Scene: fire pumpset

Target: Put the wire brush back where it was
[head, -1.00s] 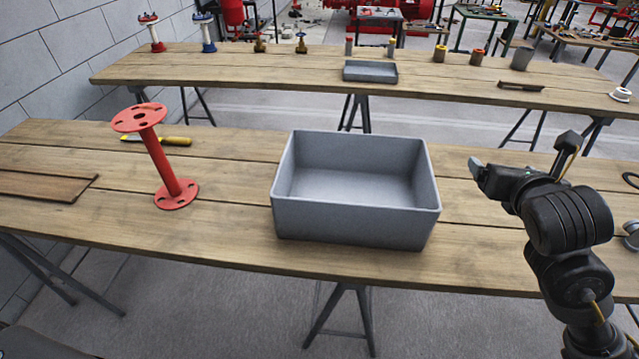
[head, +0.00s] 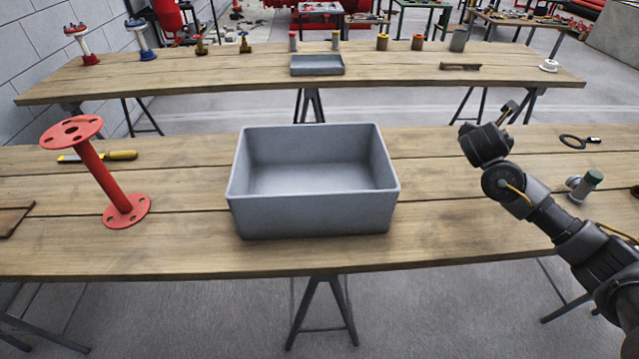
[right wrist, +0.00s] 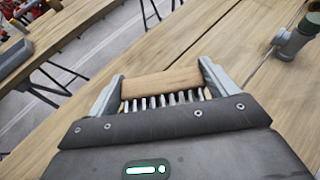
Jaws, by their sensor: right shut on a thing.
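The wire brush (right wrist: 160,83) shows in the right wrist view as a wooden block with a row of metal bristles along its near side. My right gripper (right wrist: 160,80) is shut on it, with one grey finger at each end of the block. The brush is held in the air above the near wooden table (right wrist: 225,45). In the head view my right gripper (head: 487,143) is over the right part of that table, right of the grey bin; its fingers and the brush are hidden there. My left gripper is not in view.
An empty grey bin (head: 312,215) stands mid-table. A red flanged spool (head: 103,175) and a yellow-handled tool (head: 120,155) are on the left. A black ring-shaped item (head: 578,141) and a green-capped fitting (head: 585,186) lie on the right. A far table (head: 400,82) holds a shallow tray (head: 317,66).

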